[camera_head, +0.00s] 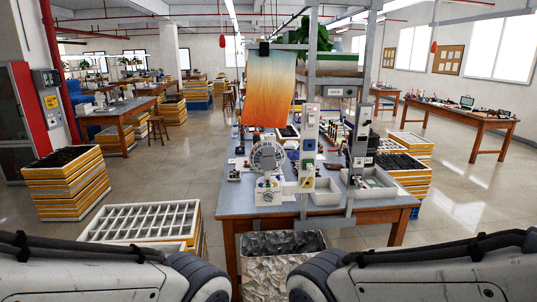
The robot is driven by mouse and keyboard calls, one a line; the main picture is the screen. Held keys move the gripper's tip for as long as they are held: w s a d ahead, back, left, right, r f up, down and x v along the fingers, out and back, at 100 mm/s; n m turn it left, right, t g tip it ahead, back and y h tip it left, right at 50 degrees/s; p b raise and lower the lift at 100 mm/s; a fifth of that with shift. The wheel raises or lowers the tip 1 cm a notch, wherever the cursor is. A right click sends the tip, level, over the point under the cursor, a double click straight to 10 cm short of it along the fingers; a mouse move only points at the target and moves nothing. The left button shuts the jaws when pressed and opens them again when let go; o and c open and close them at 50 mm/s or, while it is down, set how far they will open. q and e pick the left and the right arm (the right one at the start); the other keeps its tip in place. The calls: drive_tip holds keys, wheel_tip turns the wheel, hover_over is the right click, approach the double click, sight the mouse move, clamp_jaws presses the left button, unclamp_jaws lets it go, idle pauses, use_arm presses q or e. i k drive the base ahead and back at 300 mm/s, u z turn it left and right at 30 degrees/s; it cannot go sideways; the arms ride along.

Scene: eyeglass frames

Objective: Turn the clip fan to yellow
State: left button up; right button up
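A round, grey-rimmed device that looks like the clip fan (268,155) stands upright near the front edge of the workbench (232,208). Beneath it is a white base (268,197) with small coloured spots, among them blue and yellow; they are too small to read as a setting. Just right of it a tall white panel (308,150) carries blue, yellow and green marks. My two arms show only as grey links along the bottom left and bottom right. Neither gripper is in view.
An orange-and-cream cloth (270,88) hangs above the bench. White trays (326,192) lie right of the panel. A grey bin (280,262) stands below the bench front. Stacked yellow crates (67,185) and a divided white tray (148,220) stand left. Open floor lies between.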

sight(267, 159)
drive_tip(key=z, duration=0.45)
drive_tip(key=i, duration=1.35)
drive_tip(key=u, duration=0.3)
